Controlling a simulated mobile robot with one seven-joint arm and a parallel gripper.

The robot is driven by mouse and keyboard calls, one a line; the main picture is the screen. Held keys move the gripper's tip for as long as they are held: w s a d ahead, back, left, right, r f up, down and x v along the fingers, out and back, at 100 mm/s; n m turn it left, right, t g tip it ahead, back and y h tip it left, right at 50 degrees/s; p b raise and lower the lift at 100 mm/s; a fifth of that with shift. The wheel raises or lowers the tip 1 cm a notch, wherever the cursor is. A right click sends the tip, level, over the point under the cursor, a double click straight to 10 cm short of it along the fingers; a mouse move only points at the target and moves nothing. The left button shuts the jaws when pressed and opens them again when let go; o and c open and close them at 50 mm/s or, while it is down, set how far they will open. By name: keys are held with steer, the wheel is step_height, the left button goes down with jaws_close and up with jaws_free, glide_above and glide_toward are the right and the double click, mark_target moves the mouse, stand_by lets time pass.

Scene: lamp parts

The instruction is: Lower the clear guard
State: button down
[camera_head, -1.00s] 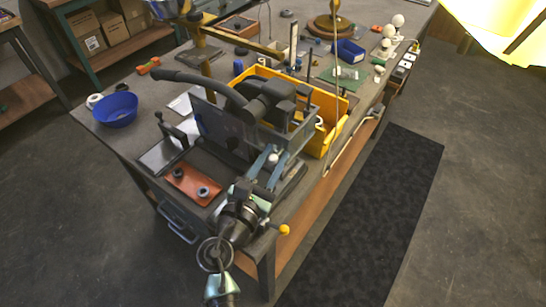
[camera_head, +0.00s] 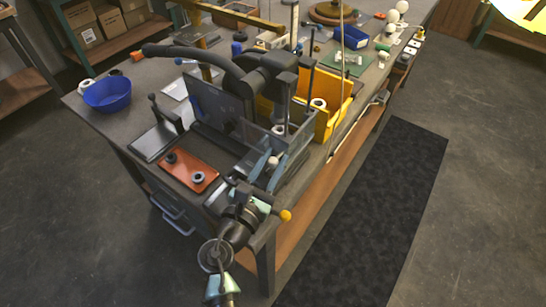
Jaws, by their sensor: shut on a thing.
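The clear guard (camera_head: 258,138) is a see-through panel with a grey edge at the front right of a dark machine (camera_head: 268,72) on the bench. It stands steeply. My gripper (camera_head: 268,160) reaches up from the bottom of the view, its pale blue fingers at the guard's lower front part. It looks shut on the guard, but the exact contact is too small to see. Another bluish see-through panel (camera_head: 213,107) stands on the machine's left side. The machine's curved dark arm (camera_head: 195,53) extends to the left above it.
A reddish-brown tray (camera_head: 188,171) with dark rings lies left of my gripper. A yellow bin (camera_head: 330,112) stands close behind the guard on the right. A blue bowl (camera_head: 108,94) sits at the left bench edge. A yellow-knobbed lever (camera_head: 285,215) sticks out near my wrist.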

steer(key=shift+f+b, duration=0.35)
steer(key=shift+f, duration=0.8)
steer(key=c, duration=0.6)
jaws_free()
steer(key=v, duration=1.3)
steer(key=shift+r, duration=0.1)
